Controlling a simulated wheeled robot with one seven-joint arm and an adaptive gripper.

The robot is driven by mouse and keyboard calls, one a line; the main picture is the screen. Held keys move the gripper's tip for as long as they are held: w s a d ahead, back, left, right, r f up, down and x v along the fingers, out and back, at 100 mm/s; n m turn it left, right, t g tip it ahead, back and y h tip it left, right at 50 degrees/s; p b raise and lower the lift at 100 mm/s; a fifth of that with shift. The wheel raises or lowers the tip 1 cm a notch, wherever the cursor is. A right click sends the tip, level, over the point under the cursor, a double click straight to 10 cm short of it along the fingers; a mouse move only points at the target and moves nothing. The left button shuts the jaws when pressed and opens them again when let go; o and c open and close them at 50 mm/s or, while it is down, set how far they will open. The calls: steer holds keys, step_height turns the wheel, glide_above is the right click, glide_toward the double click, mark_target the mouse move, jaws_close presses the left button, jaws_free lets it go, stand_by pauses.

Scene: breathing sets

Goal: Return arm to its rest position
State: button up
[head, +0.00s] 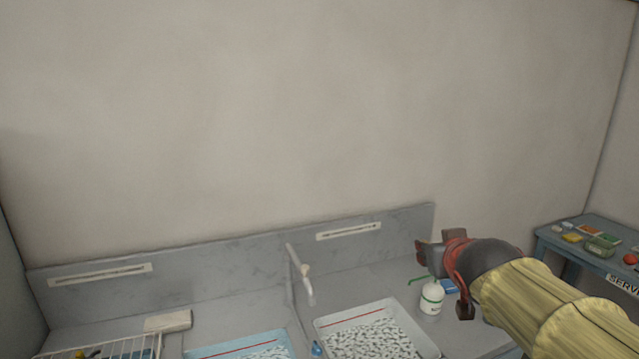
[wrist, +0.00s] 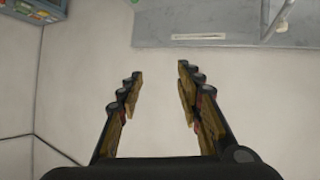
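My gripper (head: 442,275) is at the right of the head view, at the end of my yellow-sleeved arm, in front of the counter's right part. The wrist view shows its two fingers (wrist: 160,80) spread apart, with only pale wall between them. The gripper is open and empty. A white bottle (head: 431,300) with a green band and green spout stands on the counter, just beside the gripper in the head view. The gap in depth between them is hard to tell.
A grey counter (head: 240,318) with a backsplash holds a blue tray (head: 205,352), a pale tray (head: 428,345) of white pieces and a wire rack (head: 158,345). A tap (head: 303,272) rises between the trays. A blue side table (head: 560,246) with small items stands at right.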

steer(key=s+a+f+g, duration=0.1)
steer(key=s+f+g, duration=0.1)
steer(key=s+f, duration=0.4)
steer(key=s+a+f+g+y+b, duration=0.1)
steer(key=s+a+f+g, duration=0.1)
steer(key=s+f, duration=0.5)
steer(key=s+a+f+g+y+b, duration=0.1)
steer(key=s+f, duration=0.5)
steer(key=s, duration=1)
steer(key=shift+s+a+f+g, duration=0.15)
steer(key=shift+a+f+g, duration=0.15)
steer(key=shift+a+g, duration=0.45)
